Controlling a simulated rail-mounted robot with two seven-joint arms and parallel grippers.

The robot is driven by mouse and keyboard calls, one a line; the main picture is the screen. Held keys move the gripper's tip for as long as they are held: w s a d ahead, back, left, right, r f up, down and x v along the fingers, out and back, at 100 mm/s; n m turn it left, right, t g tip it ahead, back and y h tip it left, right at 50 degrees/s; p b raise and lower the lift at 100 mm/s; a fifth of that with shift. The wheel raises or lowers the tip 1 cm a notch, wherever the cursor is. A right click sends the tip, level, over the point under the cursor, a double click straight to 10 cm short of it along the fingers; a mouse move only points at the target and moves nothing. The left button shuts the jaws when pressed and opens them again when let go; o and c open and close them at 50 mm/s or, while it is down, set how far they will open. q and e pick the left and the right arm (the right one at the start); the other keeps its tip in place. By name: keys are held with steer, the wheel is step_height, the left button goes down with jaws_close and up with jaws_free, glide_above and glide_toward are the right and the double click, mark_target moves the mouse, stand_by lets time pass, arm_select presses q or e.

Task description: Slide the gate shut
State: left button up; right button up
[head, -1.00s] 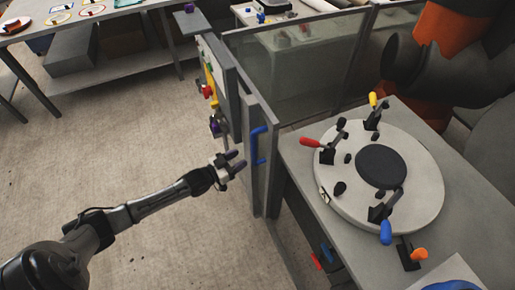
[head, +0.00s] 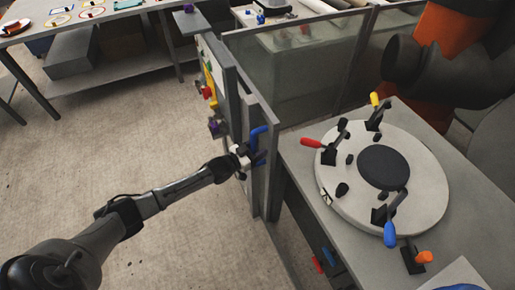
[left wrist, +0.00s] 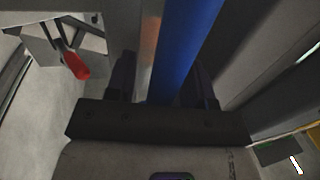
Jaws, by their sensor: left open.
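The gate (head: 267,190) is a narrow grey panel at the end of the glazed fence, in the middle of the head view. Its blue bar handle (head: 257,134) faces my left arm. My left gripper (head: 251,155) is at the handle, covering its lower part. In the left wrist view the blue handle (left wrist: 187,45) runs between the two dark fingers of the open left gripper (left wrist: 165,78). I cannot tell whether a finger touches it. My right gripper is not in view.
A grey table with a round white mould (head: 424,170) and several coloured clamps stands right of the gate. A large orange and black arm (head: 450,45) is behind it. A post with a red knob (head: 208,92) stands left of the gate. Floor at left is clear.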

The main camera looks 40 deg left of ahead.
arm_select(q)
steer(key=shift+c, duration=0.2)
jaws_close()
